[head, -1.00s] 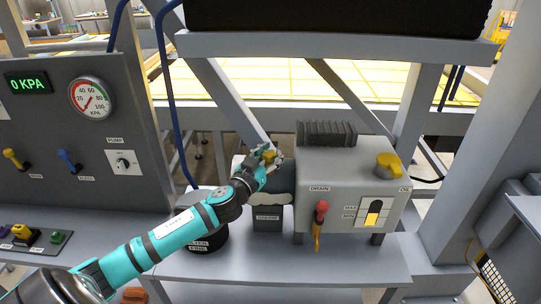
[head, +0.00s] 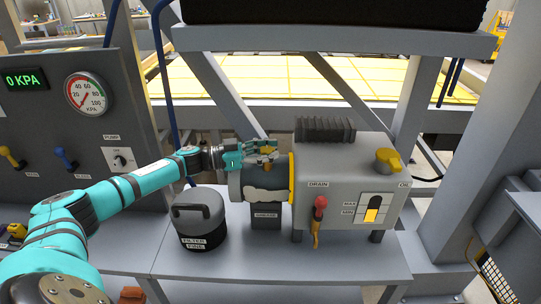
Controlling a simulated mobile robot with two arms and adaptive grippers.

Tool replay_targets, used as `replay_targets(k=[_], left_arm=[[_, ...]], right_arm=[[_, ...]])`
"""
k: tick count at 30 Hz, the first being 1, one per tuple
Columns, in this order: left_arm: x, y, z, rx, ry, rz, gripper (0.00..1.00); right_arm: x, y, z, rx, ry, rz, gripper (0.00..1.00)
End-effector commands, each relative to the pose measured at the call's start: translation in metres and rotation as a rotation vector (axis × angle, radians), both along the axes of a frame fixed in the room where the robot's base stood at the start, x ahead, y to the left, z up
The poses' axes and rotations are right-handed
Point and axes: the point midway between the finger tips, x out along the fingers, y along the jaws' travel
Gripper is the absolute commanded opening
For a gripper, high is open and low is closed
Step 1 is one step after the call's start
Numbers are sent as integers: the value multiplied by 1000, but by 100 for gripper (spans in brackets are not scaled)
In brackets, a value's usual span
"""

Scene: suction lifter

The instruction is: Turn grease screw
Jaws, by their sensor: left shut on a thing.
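The motor (head: 244,185) is a dark cylinder with a yellow ring at its right end, joined to the grey pump box (head: 340,160). A label reading GREASE (head: 266,215) is on the dark block under it. My left gripper (head: 265,154) is at the top of the motor, coming in from the left. It is shut on the small yellow-orange grease screw (head: 266,149), mostly hidden between the fingers. My right gripper is not in view.
A black filter canister (head: 198,220) with a handle stands left of the motor. The pump box carries a red-topped drain lever (head: 320,203), a yellow oil cap (head: 388,160) and a sight glass. The control panel (head: 70,130) reads 0 KPA. The bench front is mostly clear.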

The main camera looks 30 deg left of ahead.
Motion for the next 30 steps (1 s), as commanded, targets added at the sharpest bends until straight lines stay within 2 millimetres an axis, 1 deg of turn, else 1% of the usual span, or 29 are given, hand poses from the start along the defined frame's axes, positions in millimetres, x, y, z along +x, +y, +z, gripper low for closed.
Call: replay_targets(k=[1,9,16,29,30], left_arm=[[1,2,-6,5,1,-30,0],[-1,1,-5,5,5,-170,0],[-2,0,-4,5,6,-223,0],[-2,0,-4,5,7,-232,0],[-2,0,-4,5,7,-232,31]], right_arm=[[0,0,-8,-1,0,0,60],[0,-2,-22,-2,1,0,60],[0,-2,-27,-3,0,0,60],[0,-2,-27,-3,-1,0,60],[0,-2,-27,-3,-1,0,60]])
